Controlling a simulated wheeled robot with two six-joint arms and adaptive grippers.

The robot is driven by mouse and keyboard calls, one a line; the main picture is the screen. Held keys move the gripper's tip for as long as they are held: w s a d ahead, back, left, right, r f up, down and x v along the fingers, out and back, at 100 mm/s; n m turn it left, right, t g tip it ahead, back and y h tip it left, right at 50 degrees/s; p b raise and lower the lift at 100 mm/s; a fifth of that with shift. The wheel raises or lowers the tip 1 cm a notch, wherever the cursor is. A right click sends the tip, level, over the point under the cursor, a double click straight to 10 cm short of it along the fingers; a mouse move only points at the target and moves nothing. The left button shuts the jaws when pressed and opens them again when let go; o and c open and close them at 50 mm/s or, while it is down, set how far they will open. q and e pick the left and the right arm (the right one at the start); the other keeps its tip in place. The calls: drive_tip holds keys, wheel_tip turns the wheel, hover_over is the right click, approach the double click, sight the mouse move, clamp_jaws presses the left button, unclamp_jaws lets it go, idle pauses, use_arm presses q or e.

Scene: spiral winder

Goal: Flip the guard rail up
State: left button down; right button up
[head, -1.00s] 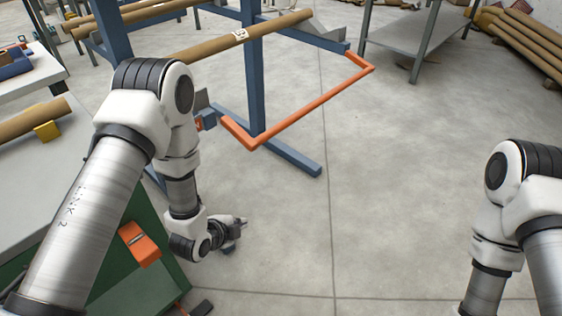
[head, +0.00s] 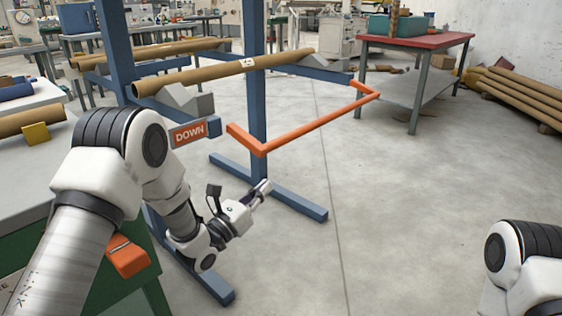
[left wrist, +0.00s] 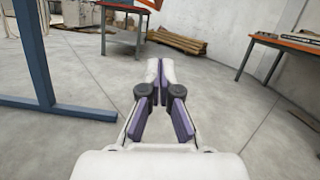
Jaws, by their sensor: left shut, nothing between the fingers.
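The orange guard rail (head: 318,124) sticks out from the blue winder frame (head: 257,100) in the head view, a long bar with a short arm at each end. An orange sign (head: 189,133) reading DOWN is on the frame left of it. My left gripper (head: 264,188) is below the rail's near corner, apart from it and low by the frame's post. In the left wrist view my left gripper (left wrist: 153,88) is shut and empty, its fingertips together. My right gripper is out of view; only part of my right arm shows at the lower right.
A cardboard tube (head: 225,75) lies on grey cradles on the frame behind the rail. Blue frame feet (head: 290,200) reach across the floor. A green workbench (head: 85,262) stands at the left. A red-topped table (head: 415,40) is at the back right. The floor right of the rail is clear.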

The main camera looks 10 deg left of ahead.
use_arm(q)
drive_tip(key=w+d+r+b, duration=0.3)
drive_tip(key=w+r, duration=0.3)
drive_tip(key=w, duration=0.2)
drive_tip(key=shift+w+d+r+b, duration=0.15)
drive_tip(key=shift+w+d+b, duration=0.2)
drive_tip(key=shift+d, duration=0.2)
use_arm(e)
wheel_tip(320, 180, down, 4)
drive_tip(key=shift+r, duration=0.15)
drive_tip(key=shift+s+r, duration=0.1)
use_arm(q)
drive_tip(key=shift+d+r+n+y+p, duration=0.15)
drive_tip(key=shift+r+n+y+p, duration=0.25)
drive_tip(key=shift+n, duration=0.6)
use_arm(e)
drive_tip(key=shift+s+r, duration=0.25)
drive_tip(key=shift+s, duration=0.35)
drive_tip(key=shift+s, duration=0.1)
